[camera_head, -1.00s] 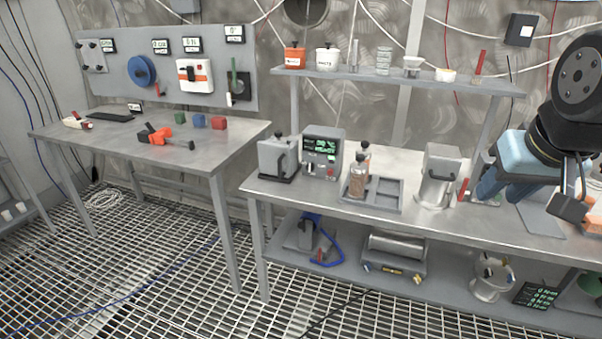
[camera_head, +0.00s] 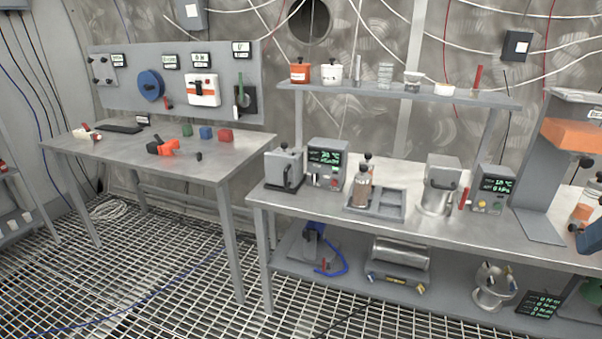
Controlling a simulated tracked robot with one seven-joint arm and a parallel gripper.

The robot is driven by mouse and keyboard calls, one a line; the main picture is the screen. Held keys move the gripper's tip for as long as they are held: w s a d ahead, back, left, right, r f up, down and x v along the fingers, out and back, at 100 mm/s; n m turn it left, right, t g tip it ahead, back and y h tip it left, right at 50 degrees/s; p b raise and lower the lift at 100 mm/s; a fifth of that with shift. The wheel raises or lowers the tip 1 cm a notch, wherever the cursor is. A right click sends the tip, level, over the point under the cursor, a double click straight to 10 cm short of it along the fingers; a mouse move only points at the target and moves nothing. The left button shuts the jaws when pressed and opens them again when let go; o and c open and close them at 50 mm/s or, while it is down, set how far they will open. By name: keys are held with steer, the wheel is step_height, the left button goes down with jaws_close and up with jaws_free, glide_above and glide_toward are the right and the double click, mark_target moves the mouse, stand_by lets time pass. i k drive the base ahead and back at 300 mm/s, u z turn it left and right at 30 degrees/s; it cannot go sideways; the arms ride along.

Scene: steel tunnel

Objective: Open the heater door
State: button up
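A grey metal box (camera_head: 284,168) with a dark handle on its front stands at the left end of the right-hand workbench. Beside it, on its right, is a grey control unit (camera_head: 326,163) with a green-lit display. This pair looks like the heater, but no label confirms it. I cannot tell clearly whether the door is fully shut. Only a small blue piece, probably of my arm, shows at the right edge of the picture. My gripper's fingers are not visible, and nothing of mine is near the box.
A tray (camera_head: 390,213) with a brown bottle (camera_head: 362,181) sits right of the control unit. Further right are a metal canister (camera_head: 438,187) and a second display unit (camera_head: 492,188). A shelf (camera_head: 440,96) with containers hangs above. The left table (camera_head: 110,150) holds coloured cubes and tools.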

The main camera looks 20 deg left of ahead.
mark_target(280, 167)
steer(key=u, duration=0.05)
steer(key=i, duration=1)
steer(key=u, duration=0.8)
steer(key=i, duration=0.7)
steer(key=u, duration=0.45)
steer(key=k, duration=0.8)
steer(key=u, duration=0.25)
steer(key=i, duration=0.8)
steer(key=z, duration=0.15)
